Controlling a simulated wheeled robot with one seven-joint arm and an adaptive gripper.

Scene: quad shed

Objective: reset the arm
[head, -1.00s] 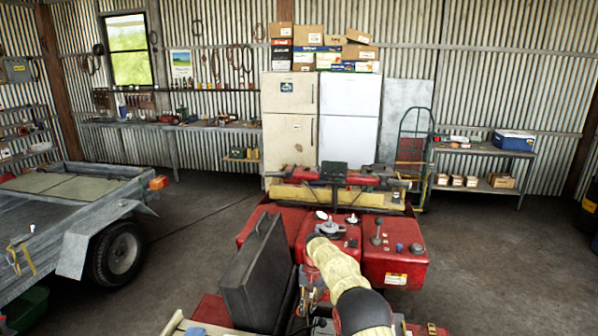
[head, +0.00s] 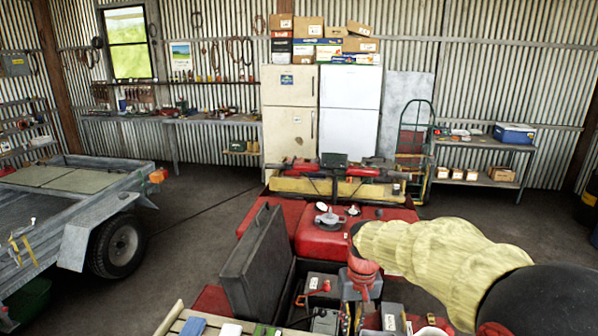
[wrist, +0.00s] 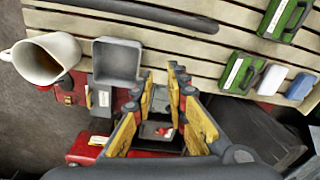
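The task names no object besides my arm. In the wrist view my gripper (wrist: 161,80) has two yellow-padded fingers standing apart, with nothing seen between them. It is over the red quad bike, beside a pale slatted rack (wrist: 190,30). In the head view my yellow-sleeved arm (head: 430,255) reaches in from the lower right over the red quad bike (head: 325,238). I cannot clearly make out the fingers in the head view.
A white mug (wrist: 47,60), a grey square tray (wrist: 118,62) and green-and-white boxes (wrist: 285,18) sit on the rack. A dark case (head: 255,262) stands upright left of an open bay with a battery (head: 318,287). A trailer (head: 75,195) stands left.

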